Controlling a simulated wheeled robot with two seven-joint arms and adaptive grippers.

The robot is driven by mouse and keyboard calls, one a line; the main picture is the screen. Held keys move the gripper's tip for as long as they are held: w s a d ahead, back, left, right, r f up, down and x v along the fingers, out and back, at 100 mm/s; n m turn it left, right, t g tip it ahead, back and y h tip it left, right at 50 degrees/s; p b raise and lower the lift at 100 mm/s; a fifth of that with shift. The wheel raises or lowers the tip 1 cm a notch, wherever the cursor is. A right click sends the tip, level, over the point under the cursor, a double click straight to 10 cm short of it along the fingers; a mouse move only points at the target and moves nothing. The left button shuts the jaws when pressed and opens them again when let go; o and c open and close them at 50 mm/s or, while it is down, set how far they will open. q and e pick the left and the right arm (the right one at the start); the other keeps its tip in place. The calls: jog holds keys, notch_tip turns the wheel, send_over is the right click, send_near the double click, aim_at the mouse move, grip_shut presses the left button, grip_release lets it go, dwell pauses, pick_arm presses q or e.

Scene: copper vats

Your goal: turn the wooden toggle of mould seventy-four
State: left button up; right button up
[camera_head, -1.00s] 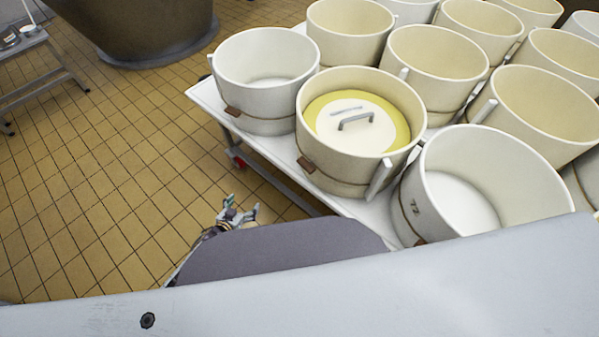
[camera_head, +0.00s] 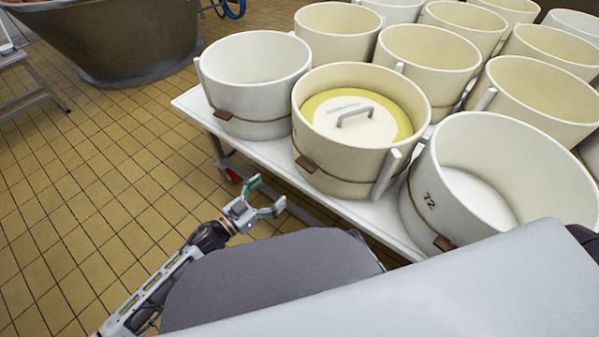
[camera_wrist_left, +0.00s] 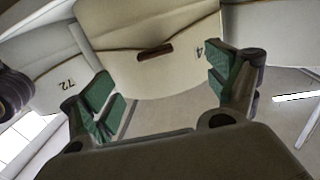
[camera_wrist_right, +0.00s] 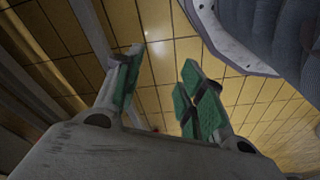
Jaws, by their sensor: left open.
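The mould (camera_head: 340,165) with the wooden toggle stands on the white table's near edge, with a yellow filling and a handled lid in it. Its brown toggle (camera_head: 307,164) is low on the near side, on a thin band. My left gripper (camera_head: 268,196) is open and empty, short of the table and below left of the toggle. My right gripper (camera_wrist_right: 162,70) is open and empty over tiled floor.
A white mould marked 72 (camera_head: 428,200) stands to the right, and another white mould (camera_head: 255,85) to the left. Several cream moulds stand behind. The table (camera_head: 190,104) has a narrow bare edge. Tiled floor at left is free; a large vat (camera_head: 110,45) stands beyond.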

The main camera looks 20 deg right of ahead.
aim_at(303, 168)
pick_arm(q)
jog(key=shift+s+d+r+h, duration=0.25)
jog(key=shift+s+r+h, duration=0.05)
jog(key=shift+s+r, duration=0.1)
pick_arm(e)
jog(key=shift+w+a+r, duration=0.1)
jog(key=shift+r, duration=0.15)
pick_arm(q)
jog(key=shift+w+d, duration=0.1)
jog(key=shift+d, duration=0.05)
jog(key=shift+f+b+x, duration=0.2)
jog(key=shift+b+x, duration=1)
jog(key=shift+x, duration=5.5)
pick_arm(e)
jog(key=shift+t, duration=0.3)
jog(key=shift+w+a+r, duration=0.1)
jog(key=shift+a+r, duration=0.05)
jog(key=shift+r, duration=0.6)
jog(key=shift+w+a+r, duration=0.15)
jog(key=shift+r, duration=0.55)
jog(key=shift+w+a+r, duration=0.1)
jog(key=shift+a+r, duration=0.05)
jog(key=shift+r, duration=0.6)
pick_arm(q)
jog(key=c, duration=1)
pick_arm(e)
jog(key=shift+s+f, duration=0.1)
jog(key=shift+f, duration=0.1)
